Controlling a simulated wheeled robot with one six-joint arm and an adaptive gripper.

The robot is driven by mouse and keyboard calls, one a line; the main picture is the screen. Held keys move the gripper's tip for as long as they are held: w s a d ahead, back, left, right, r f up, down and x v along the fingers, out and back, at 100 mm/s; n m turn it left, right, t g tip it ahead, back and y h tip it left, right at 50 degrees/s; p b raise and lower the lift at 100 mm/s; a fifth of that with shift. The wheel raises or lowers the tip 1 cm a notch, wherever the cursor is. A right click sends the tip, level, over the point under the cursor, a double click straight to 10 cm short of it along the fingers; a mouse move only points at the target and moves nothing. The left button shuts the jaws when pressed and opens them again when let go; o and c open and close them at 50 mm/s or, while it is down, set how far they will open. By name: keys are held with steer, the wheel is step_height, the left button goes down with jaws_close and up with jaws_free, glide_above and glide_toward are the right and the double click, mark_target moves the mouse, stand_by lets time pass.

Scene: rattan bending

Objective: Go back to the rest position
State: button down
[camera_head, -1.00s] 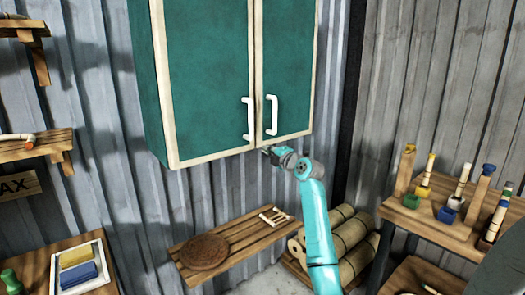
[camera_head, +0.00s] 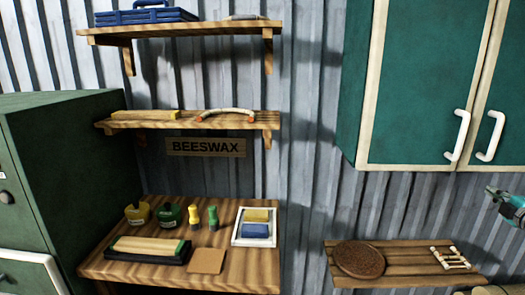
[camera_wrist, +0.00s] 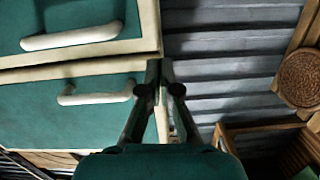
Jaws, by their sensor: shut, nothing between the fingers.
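My gripper (camera_head: 493,193) shows only at the right edge of the head view, below the green wall cabinet (camera_head: 418,95) and apart from the shelf under it. In the wrist view its fingers (camera_wrist: 160,72) are together, with nothing between them. Two white cabinet handles fill the left of the wrist view, the upper one (camera_wrist: 75,36) and the lower one (camera_wrist: 97,92). The cabinet doors are shut. Most of my arm is out of the head view.
A low wooden shelf (camera_head: 408,259) holds a round woven disc (camera_head: 359,260) and a small rack-like piece (camera_head: 450,258). A wooden bench (camera_head: 273,272) with several tools and a white tray (camera_head: 237,240) stands left, beside a green cabinet (camera_head: 75,180). Two wall shelves hang above.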

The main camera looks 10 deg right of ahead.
steer(key=w+a+f+m+g, duration=0.1)
steer(key=a+f+m, duration=0.4)
steer(key=a+f, duration=1.4)
steer(key=s+a+f+m, duration=0.1)
steer(key=s+a+f, duration=0.2)
steer(key=a+f, duration=0.3)
steer(key=s+a+f+m+g+y, duration=0.1)
steer(key=s+a+f+m, duration=0.1)
steer(key=s+a+f, duration=0.4)
steer(key=s+a+f+m, duration=0.1)
steer(key=a+f, duration=0.4)
steer(key=a, duration=0.2)
steer(key=s+a+f+m+y, duration=0.2)
steer(key=s+a+m, duration=0.1)
steer(key=s+a, duration=1.35)
steer(key=s+a+r+y, duration=0.1)
steer(key=s+a+r, duration=0.1)
steer(key=s, duration=0.4)
steer(key=s+a+r+y, duration=0.1)
steer(key=s+a+r, duration=0.1)
steer(key=s+r, duration=0.2)
steer(key=s+a+r+m+y, duration=0.1)
steer(key=s+a+r, duration=0.2)
steer(key=s, duration=0.5)
steer(key=shift+s+r, duration=0.15)
steer(key=shift+r, duration=0.45)
